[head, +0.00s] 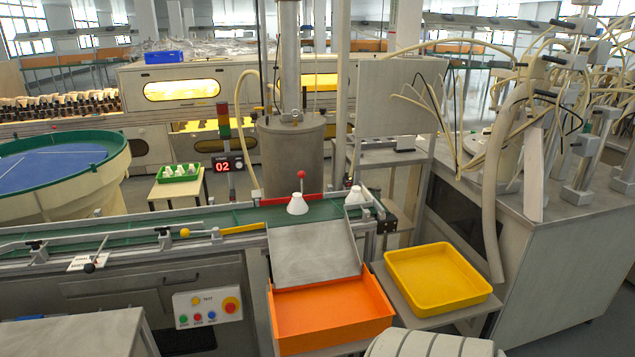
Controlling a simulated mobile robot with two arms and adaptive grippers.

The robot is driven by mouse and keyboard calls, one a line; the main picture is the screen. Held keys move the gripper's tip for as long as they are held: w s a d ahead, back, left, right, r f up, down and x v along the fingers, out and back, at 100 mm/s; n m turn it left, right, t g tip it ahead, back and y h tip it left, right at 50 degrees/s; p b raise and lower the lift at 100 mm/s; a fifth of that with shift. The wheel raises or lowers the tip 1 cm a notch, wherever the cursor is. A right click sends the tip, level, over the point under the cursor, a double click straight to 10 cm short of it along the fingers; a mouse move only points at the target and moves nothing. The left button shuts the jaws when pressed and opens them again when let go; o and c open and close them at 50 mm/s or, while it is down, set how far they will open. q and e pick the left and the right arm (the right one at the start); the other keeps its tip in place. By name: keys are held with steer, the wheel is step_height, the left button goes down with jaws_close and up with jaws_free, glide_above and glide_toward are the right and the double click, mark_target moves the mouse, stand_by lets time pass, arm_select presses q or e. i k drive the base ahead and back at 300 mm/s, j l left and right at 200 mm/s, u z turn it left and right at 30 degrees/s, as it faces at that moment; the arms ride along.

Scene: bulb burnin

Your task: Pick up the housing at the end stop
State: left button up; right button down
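A white cone-shaped housing (355,196) stands upright at the right end of the green conveyor belt (240,215), by the metal end frame. Neither of my grippers shows in the head view.
An orange tray (330,345) sits below the chute and looks empty. An empty yellow tray (438,292) stands to its right. A display reading 02 (222,167) stands behind the belt.

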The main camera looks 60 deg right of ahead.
mark_target(355, 196)
steer(key=z, duration=1.75)
